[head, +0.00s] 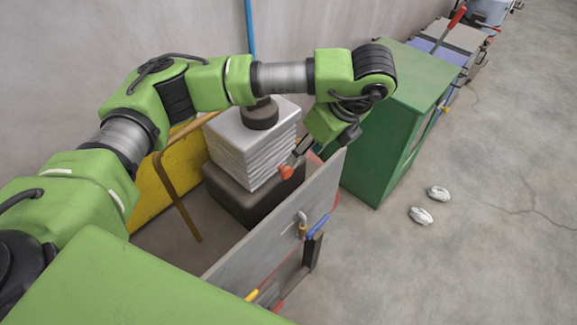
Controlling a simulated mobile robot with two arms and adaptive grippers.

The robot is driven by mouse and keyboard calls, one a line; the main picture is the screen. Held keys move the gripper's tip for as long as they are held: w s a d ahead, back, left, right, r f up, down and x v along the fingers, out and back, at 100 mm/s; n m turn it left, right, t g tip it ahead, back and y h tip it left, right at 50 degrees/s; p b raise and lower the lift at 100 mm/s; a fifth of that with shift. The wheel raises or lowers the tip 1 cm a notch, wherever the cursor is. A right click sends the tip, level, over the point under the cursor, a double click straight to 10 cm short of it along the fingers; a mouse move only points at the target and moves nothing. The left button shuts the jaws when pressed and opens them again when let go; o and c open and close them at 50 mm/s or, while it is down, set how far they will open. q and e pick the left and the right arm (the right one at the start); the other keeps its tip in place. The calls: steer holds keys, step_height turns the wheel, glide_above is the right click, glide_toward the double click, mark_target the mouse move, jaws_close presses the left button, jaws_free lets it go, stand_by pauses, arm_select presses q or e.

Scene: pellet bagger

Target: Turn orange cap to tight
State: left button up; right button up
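The orange cap (286,172) is a small orange piece just behind the top edge of the grey panel, in front of the stack of white bags. My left arm reaches in from the left, over the stack, and bends down toward the cap. My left gripper (297,159) is at the cap, its fingers pointing down and left. The fingers are small and partly overlapped here, so whether they grip the cap or only lie beside it cannot be told. What the cap sits on is hidden, and its tightness does not show. My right gripper is out of view.
The grey panel (275,222) with a padlock (302,228) stands in front. White bags (240,142) are stacked on a dark block (240,200) behind it. A green cabinet (385,150) stands close on the right. Two pale crumpled items (421,215) lie on otherwise open floor.

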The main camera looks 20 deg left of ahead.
mark_target(289, 170)
arm_select(q)
steer(key=shift+n, duration=0.8)
steer(key=p+x, duration=0.1)
steer(key=x, duration=0.3)
steer(key=p+x, duration=0.1)
steer(key=x, duration=0.3)
steer(key=p+x, duration=0.2)
steer(key=x, duration=0.1)
steer(key=shift+w+a+f, duration=0.3)
steer(key=shift+w+a, duration=0.05)
steer(key=shift+w+a+f, duration=0.1)
steer(key=shift+a+f, duration=0.05)
steer(key=shift+f, duration=0.4)
steer(key=c, duration=1.1)
